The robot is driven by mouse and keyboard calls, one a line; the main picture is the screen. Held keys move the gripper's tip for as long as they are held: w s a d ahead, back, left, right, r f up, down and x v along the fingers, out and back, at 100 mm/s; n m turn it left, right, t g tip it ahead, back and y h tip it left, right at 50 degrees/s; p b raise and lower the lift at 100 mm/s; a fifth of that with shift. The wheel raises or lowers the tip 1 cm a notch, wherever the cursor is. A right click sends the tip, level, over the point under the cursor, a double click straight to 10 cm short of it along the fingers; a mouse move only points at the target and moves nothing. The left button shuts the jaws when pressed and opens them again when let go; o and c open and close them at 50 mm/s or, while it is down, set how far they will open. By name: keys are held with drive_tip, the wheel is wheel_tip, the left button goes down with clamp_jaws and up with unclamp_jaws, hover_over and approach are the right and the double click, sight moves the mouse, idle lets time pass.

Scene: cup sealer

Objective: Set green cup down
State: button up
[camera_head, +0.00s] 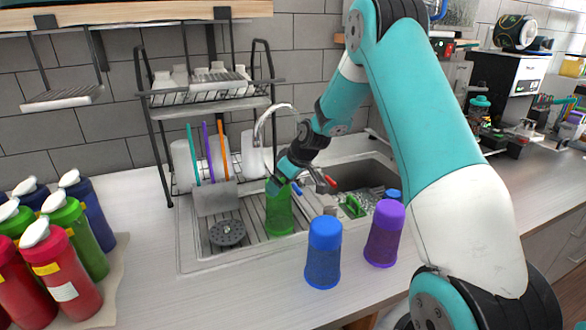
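The green cup (279,214) is upright in line, wider end down, over the ribbed drainboard left of the sink basin. My gripper (279,185) reaches down from the upper right and meets the cup's upper end, appearing shut on it. The fingers are small and partly blend with the cup. I cannot tell whether the cup's lower rim touches the drainboard. A blue cup (323,252) and a purple cup (384,234) stand wider end down on the counter to the right and nearer.
A dish rack (205,95) with cups stands behind, near the faucet (275,112). Capped bottles (70,262) crowd the left. The sink basin (350,177) holds small items. The counter (215,295) is bare at the front.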

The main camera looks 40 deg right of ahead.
drive_tip(key=b+v, duration=0.2)
drive_tip(key=v, duration=0.7)
drive_tip(key=s+a+r+n+g+y, duration=0.1)
drive_tip(key=s+a+r, duration=0.2)
drive_tip(key=s+a, duration=0.6)
drive_tip(key=s+a+r+n+g+y, duration=0.1)
drive_tip(key=s+a+r+g, duration=0.2)
drive_tip(key=a, duration=1)
drive_tip(key=s+a, duration=0.3)
drive_tip(key=s, duration=0.6)
drive_tip(key=s+a+g, duration=0.1)
drive_tip(key=s+a, duration=0.2)
drive_tip(key=s, duration=0.6)
drive_tip(key=shift+s+a+f+n+g, duration=0.2)
drive_tip(key=shift+a+n+g, duration=0.1)
drive_tip(key=shift+n, duration=0.1)
wheel_tip(320, 180, down, 3)
drive_tip(key=b, duration=0.3)
drive_tip(key=shift+r, duration=0.15)
